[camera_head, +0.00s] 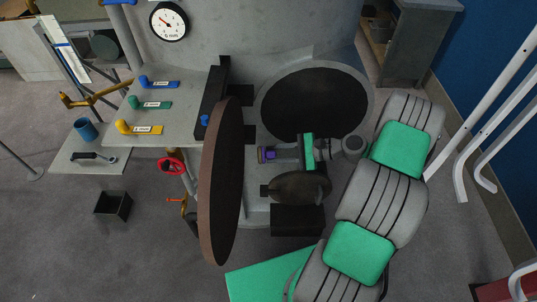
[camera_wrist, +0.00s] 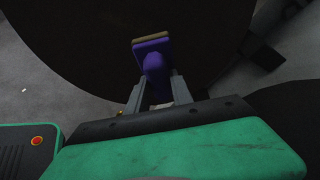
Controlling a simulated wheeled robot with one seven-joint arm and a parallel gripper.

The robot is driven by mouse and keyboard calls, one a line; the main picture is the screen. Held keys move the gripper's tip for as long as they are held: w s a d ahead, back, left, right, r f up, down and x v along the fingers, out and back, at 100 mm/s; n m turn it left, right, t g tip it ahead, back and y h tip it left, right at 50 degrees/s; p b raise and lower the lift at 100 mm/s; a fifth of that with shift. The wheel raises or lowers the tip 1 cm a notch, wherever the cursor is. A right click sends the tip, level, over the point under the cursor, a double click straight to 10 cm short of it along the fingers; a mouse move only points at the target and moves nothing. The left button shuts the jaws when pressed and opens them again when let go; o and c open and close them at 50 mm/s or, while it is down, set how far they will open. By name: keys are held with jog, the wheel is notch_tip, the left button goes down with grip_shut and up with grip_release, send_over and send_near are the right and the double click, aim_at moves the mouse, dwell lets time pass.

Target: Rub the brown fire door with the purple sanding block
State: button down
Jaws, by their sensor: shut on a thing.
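The brown fire door (camera_head: 222,180) is a large round disc, swung open and seen nearly edge-on in the head view. Its broad dark face (camera_wrist: 85,45) fills much of the upper wrist view. My gripper (camera_head: 277,154) is to the right of the door and is shut on the purple sanding block (camera_head: 264,155). In the wrist view my gripper (camera_wrist: 159,84) grips the handle of the purple block (camera_wrist: 154,60), whose tan pad edge points toward the door face. In the head view a gap shows between the block and the door.
The round dark furnace opening (camera_head: 315,100) is behind my gripper. A grey side table (camera_head: 190,95) left of the door holds blue, green and yellow handled pieces. A red handwheel (camera_head: 171,165) sits below it. A black bin (camera_head: 113,207) stands on the floor at left.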

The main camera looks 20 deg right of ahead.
jog(key=shift+s+d, duration=0.15)
jog(key=shift+d, duration=0.55)
jog(key=shift+s+d, duration=0.15)
jog(key=shift+d, duration=0.55)
